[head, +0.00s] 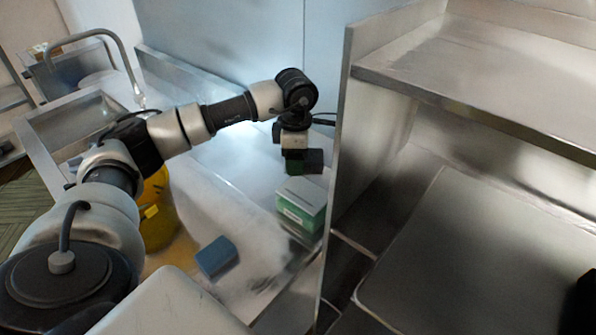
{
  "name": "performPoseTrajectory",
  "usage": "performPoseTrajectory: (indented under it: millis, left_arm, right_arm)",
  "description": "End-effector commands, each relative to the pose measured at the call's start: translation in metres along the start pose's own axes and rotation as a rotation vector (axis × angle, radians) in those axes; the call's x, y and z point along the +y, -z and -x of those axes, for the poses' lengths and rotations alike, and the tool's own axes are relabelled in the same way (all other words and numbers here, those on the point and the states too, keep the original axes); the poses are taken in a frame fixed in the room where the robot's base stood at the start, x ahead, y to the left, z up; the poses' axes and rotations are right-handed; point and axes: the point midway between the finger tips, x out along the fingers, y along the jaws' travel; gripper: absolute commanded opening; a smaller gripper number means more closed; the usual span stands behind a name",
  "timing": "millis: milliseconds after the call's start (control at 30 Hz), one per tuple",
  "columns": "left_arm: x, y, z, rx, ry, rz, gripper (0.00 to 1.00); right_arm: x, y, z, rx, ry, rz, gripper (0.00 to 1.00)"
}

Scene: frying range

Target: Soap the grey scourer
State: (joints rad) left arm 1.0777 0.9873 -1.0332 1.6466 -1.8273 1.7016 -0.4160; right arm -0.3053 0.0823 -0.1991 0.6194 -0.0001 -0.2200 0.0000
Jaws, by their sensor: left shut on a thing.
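My left gripper (297,152) points down over the steel counter, behind and above a green box. It is shut on a small dark block (314,161), which looks like the grey scourer; its colour is hard to tell in shadow. The block is held in the air, apart from the box. The green box (302,212) has a grey top and a pale label, and stands beside the upright steel panel. A blue sponge-like block (217,257) lies on the counter nearer to me. A yellow container (158,213) stands partly hidden behind my left arm. I cannot make out my right gripper.
A steel side panel (345,130) with a shelf (480,75) closes off the counter on the right. A sink with a curved tap (120,62) is at the back left. The counter between the blue block and the green box is clear.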

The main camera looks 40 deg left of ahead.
Motion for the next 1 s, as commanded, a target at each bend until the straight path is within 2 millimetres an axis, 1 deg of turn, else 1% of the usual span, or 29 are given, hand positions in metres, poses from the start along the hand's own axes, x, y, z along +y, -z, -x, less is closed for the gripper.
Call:
performPoseTrajectory:
  millis: [33, 100, 367, 467, 800, 1000]
  left_arm:
    - [0.0, 0.0, -0.011, 0.0, 0.0, 0.0, 0.42]
    - [0.0, 0.0, -0.018, 0.0, 0.0, 0.0, 0.42]
    - [0.0, 0.0, -0.026, 0.0, 0.0, 0.0, 0.42]
    - [0.0, 0.0, -0.034, 0.0, 0.001, 0.0, 0.42]
    - [0.0, 0.0, -0.069, 0.001, 0.0, 0.0, 0.42]
    - [0.0, 0.0, -0.079, 0.001, 0.0, 0.0, 0.42]
  right_arm:
    - [-0.001, -0.003, -0.011, -0.003, 0.0, 0.0, 1.0]
    - [-0.001, -0.004, -0.018, -0.004, 0.001, 0.0, 1.0]
    - [0.0, 0.001, -0.024, 0.004, 0.0, 0.0, 1.0]
    - [-0.001, 0.001, -0.029, 0.005, 0.001, -0.001, 1.0]
    - [-0.004, 0.001, -0.05, 0.006, 0.004, -0.001, 1.0]
    - [-0.004, 0.001, -0.056, 0.007, 0.004, -0.001, 1.0]
